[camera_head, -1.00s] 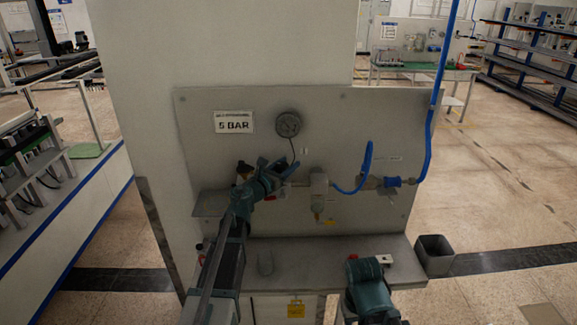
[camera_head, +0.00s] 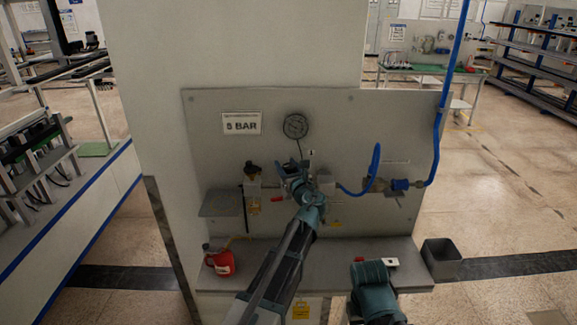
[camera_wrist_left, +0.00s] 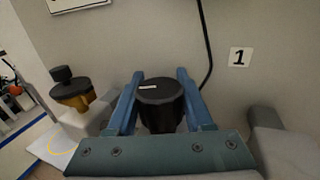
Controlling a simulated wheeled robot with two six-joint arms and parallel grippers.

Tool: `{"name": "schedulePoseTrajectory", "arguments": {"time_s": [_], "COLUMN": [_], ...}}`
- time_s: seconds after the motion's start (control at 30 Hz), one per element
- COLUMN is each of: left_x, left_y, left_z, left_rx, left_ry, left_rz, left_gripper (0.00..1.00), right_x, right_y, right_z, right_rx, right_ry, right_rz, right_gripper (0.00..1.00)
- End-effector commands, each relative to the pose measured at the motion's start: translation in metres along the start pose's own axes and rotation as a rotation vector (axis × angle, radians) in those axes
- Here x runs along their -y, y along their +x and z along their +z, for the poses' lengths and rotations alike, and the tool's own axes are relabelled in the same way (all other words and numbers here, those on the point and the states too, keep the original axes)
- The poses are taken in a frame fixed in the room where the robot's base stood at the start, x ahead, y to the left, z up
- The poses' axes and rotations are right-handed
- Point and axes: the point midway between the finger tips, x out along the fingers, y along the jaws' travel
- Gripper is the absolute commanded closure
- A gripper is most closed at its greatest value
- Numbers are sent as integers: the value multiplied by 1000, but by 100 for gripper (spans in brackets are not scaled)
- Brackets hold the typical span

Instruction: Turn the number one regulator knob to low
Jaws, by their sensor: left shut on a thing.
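The regulator knob (camera_wrist_left: 160,92) is black with a white mark on its top, seen in the left wrist view. My left gripper (camera_wrist_left: 157,88) is shut on it, with one blue finger on each side. A label "1" (camera_wrist_left: 240,57) is on the panel right of the knob. In the head view my left gripper (camera_head: 293,172) is at the middle of the grey panel (camera_head: 340,110), below the round gauge (camera_head: 296,126), and hides most of the knob. No low or high marking is readable. My right arm shows at the bottom, but its fingers do not.
A second black knob on a brass-coloured body (camera_wrist_left: 70,85) stands left of the gripper. A sign reading "8 BAR" (camera_head: 241,123) is on the panel.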

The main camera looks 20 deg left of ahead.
Motion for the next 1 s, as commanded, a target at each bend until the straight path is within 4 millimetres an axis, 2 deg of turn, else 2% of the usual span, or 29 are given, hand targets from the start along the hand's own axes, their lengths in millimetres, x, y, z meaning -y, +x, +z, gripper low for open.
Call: {"name": "schedulePoseTrajectory", "arguments": {"time_s": [0.03,0.6,1.0], "left_x": [4,-11,-20], "left_y": [2,-1,-7], "left_z": [0,0,0], "left_rx": [0,0,0], "left_ry": [0,0,0], "left_rz": [43,581,862], "left_gripper": [100,100,100], "right_x": [0,0,0], "right_y": [0,0,0], "right_z": [0,0,0], "right_rx": [0,0,0], "right_ry": [0,0,0], "right_rz": [0,0,0], "right_gripper": [52,52,52]}}
